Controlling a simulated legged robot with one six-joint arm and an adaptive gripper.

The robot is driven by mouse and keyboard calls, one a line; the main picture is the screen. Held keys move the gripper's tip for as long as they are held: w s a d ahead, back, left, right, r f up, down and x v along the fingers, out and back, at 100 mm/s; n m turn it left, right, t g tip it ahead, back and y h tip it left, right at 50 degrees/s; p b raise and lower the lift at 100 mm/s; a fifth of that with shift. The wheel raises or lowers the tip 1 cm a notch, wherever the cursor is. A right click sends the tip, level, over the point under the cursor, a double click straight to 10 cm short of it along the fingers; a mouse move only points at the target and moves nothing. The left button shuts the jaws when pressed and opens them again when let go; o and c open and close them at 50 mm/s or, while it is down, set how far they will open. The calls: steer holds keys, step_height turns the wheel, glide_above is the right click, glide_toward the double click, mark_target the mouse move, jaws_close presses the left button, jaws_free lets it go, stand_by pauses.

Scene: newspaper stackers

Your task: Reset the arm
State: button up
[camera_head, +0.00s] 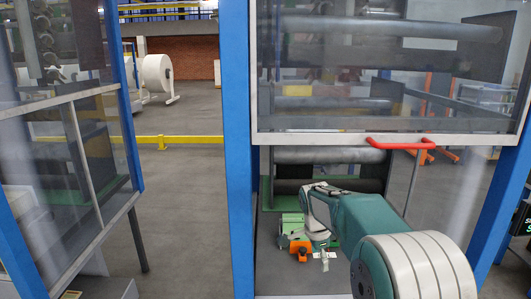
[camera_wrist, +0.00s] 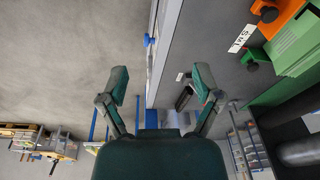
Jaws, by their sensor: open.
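My arm (camera_head: 365,220) reaches from the lower right of the head view into the opening below the raised window panel. It bends downward near a green and orange unit (camera_head: 300,245). My gripper shows in the wrist view (camera_wrist: 160,82), its two dark green fingers spread wide with nothing between them. In the head view I cannot make out the fingers clearly. The wrist view is turned, and the green and orange unit (camera_wrist: 295,35) lies at its upper right, apart from the fingers.
A blue post (camera_head: 238,150) stands left of the opening. The window panel (camera_head: 385,75) with a red handle (camera_head: 402,145) hangs above my arm. Another glazed blue frame (camera_head: 135,100) stands at the left. Grey floor (camera_head: 180,200) lies clear between them. White paper rolls (camera_head: 157,72) stand far back.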

steer(key=s+d+r+n+t+y, duration=0.1)
steer(key=s+r+n, duration=0.35)
steer(key=s, duration=0.45)
steer(key=s+r+n+t, duration=0.2)
steer(key=s+r+n, duration=0.2)
steer(key=s+r, duration=0.3)
steer(key=s+f+n+t, duration=0.1)
steer(key=s+f+n, duration=0.2)
steer(key=s+n, duration=0.4)
steer(key=s, duration=0.9)
steer(key=shift+s+t+y, duration=0.3)
steer(key=shift+s+t, duration=0.05)
steer(key=shift+t, duration=0.05)
